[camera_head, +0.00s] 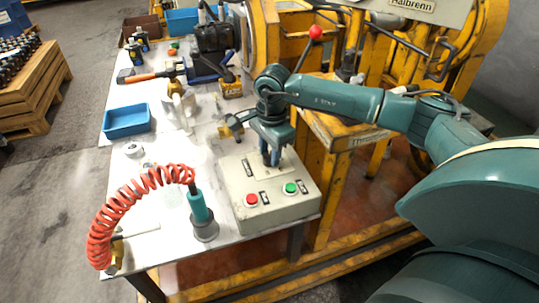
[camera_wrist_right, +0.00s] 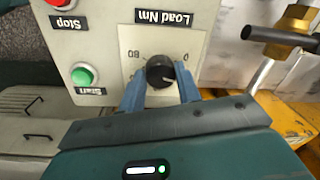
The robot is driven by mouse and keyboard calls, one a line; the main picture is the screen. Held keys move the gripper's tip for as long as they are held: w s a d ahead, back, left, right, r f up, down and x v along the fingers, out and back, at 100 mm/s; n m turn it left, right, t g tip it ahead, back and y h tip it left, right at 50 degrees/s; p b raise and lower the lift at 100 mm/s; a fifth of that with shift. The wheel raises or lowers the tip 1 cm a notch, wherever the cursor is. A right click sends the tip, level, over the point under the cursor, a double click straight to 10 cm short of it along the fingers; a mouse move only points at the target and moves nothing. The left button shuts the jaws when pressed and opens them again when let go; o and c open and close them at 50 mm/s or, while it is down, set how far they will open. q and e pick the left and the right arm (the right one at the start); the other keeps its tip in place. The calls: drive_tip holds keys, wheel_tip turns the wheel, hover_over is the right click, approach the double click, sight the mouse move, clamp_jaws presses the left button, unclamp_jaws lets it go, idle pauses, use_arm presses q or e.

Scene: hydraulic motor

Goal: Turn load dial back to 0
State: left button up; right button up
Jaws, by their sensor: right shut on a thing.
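The grey control box (camera_head: 275,212) stands on the workbench, with a red stop button (camera_head: 252,200) and a green start button (camera_head: 290,188). In the wrist view, the black load dial (camera_wrist_right: 160,71) sits on a pale plate marked "Load Nm", which appears upside down. The 0 label is on the right of the dial and the 80 label on the left. The dial's white mark points to the lower right in that view. My right gripper (camera_wrist_right: 160,88) is shut on the dial, one blue finger on each side. In the head view my gripper hides the dial. My left gripper is out of view.
A teal tool (camera_head: 201,215) with a coiled red hose stands left of the box. A blue tray (camera_head: 127,121) lies farther left. A red-knobbed lever (camera_head: 315,33) and yellow machine frame stand behind. In the wrist view, a brass fitting (camera_wrist_right: 296,20) is near the right edge.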

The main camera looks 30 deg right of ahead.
drive_tip(key=n+b, duration=0.1)
drive_tip(key=n, duration=0.3)
drive_tip(key=shift+n+b, duration=0.3)
drive_tip(key=shift+b, duration=0.1)
drive_tip(key=shift+n+b, duration=0.4)
drive_tip(key=shift+n, duration=1.4)
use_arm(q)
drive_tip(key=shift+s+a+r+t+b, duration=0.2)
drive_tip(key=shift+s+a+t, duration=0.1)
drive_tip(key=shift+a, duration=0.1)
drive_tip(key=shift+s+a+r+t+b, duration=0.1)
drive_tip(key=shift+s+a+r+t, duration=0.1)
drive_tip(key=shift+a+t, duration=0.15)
use_arm(e)
drive_tip(key=shift+n, duration=0.4)
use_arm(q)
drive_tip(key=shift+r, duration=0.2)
use_arm(e)
drive_tip(key=o, duration=1)
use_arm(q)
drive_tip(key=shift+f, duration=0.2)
